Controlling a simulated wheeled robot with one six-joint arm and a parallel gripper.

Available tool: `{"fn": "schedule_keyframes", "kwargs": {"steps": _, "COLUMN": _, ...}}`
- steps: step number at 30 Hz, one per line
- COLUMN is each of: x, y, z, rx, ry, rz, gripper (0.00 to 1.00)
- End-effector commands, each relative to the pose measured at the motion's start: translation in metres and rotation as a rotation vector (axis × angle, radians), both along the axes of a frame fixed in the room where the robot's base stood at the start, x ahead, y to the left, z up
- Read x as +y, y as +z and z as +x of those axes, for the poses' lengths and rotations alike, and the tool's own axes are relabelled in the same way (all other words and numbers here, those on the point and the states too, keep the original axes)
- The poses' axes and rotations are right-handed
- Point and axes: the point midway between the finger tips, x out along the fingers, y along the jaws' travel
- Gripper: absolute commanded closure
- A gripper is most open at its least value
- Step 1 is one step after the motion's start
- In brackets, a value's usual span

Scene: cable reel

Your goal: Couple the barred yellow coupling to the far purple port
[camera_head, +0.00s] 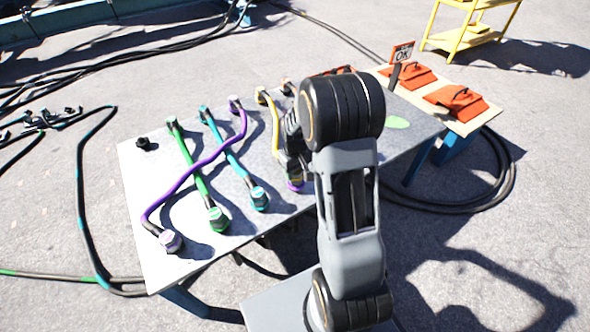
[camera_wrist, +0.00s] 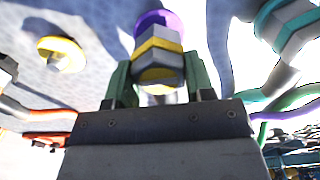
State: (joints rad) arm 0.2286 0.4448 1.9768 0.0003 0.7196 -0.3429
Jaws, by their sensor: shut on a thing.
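My gripper (camera_wrist: 160,84) is shut on the barred yellow coupling (camera_wrist: 158,62), a grey hex body with yellow bands, held between two green fingers. A purple port ring (camera_wrist: 153,19) shows directly beyond the coupling's end. The coupling overlaps it in the picture, and I cannot tell whether it is seated or only in front. In the head view the purple ring (camera_head: 295,185) lies near the table's edge, just below my gripper (camera_head: 291,152). My arm hides part of this area. A yellow cable (camera_head: 274,122) runs from the far side toward the gripper.
Purple (camera_head: 187,172), green (camera_head: 193,170) and teal (camera_head: 228,158) cables lie across the grey table (camera_head: 158,262) to the left. A yellow port (camera_wrist: 62,52) and a teal-banded coupling (camera_wrist: 290,24) flank the gripper. Orange cases (camera_head: 456,102) stand on a side table at right.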

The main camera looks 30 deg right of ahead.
Motion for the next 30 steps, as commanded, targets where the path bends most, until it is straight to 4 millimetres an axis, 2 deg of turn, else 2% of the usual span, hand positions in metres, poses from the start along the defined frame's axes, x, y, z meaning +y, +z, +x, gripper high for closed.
{"fn": "schedule_keyframes", "kwargs": {"steps": 28, "x": 0.000, "y": -0.010, "z": 0.000, "rx": 0.000, "ry": 0.000, "rz": 0.000, "gripper": 0.80}}
{"fn": "schedule_keyframes", "kwargs": {"steps": 29, "x": 0.000, "y": -0.009, "z": 0.000, "rx": 0.000, "ry": 0.000, "rz": 0.000, "gripper": 0.48}}
{"fn": "schedule_keyframes", "kwargs": {"steps": 30, "x": 0.000, "y": -0.009, "z": 0.000, "rx": 0.000, "ry": 0.000, "rz": 0.000, "gripper": 0.45}}
